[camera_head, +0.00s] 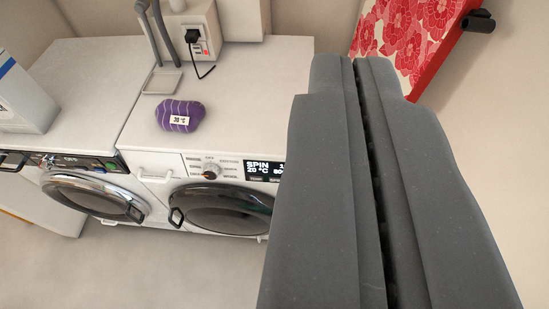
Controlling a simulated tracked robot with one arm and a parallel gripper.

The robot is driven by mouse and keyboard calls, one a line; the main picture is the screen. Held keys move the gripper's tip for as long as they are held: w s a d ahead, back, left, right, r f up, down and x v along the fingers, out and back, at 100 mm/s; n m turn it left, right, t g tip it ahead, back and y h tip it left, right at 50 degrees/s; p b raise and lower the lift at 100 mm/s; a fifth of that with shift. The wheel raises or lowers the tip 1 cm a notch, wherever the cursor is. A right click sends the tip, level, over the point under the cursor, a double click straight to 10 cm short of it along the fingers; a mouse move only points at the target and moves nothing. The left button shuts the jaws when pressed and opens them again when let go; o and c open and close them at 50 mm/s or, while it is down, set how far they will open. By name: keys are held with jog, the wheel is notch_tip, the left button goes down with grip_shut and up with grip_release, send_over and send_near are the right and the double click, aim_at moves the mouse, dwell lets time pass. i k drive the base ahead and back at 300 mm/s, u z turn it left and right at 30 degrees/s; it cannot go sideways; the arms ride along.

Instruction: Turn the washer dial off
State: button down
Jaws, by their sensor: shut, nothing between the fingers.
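Two front-loading machines stand side by side at the left and middle. The right white machine (159,187) has a round dial (211,171) on its panel and a lit display (264,170) reading "SPIN" and "20 °C". The left machine (75,75) has a dark panel with a small silver knob (47,161). I cannot tell for certain which one is the washer. My gripper (354,62) is shut and empty, pointing away from the camera. In the picture it lies right of both dials, apart from them, and covers the right end of the display.
A purple bundle (180,115) with a "30 °C" tag lies on the right machine. A white box (20,95) stands on the left machine. Behind are grey hoses (162,35) and a plugged socket (196,45). A red floral board (405,35) is at upper right. The floor in front (150,270) is clear.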

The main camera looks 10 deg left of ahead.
aim_at(211, 170)
jog(key=z, duration=0.2)
jog(key=k, duration=1.65)
jog(key=u, duration=0.35)
jog(key=i, duration=1)
jog(key=z, duration=0.05)
